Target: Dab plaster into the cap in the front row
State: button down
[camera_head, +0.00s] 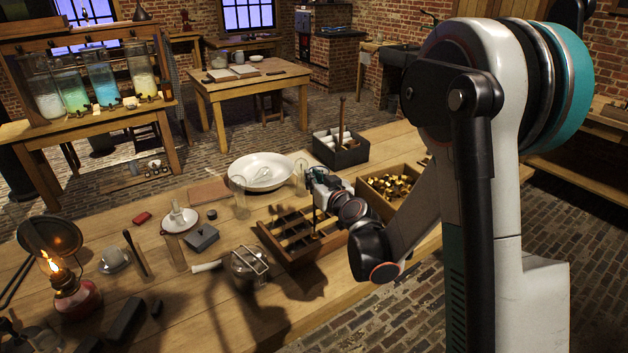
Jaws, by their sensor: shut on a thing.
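My gripper (317,188) is above the dark wooden compartment tray (277,252), near its back right part. It is shut on a thin dark upright tool (315,216), whose lower end reaches down to the tray. A small brassy spot shows by the tool's lower end, but I cannot tell whether it is a cap or whether the tool touches it. The caps in the tray's rows are too small and shaded to make out. A wide white bowl (245,167) stands behind the tray, with a light utensil in it. Any plaster on the tool is not discernible.
A box of brass pieces (372,201) stands right of the tray, and a dark box with white rolls (340,154) behind. Glass cylinders (240,198) and a wire-framed jar (249,267) stand to the left. A lit oil lamp (75,297) is at front left.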

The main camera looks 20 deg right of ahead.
jog(key=shift+f+b, duration=1.45)
jog(key=shift+f, duration=0.05)
dwell(1.1)
jog(key=shift+r, duration=0.15)
dwell(0.8)
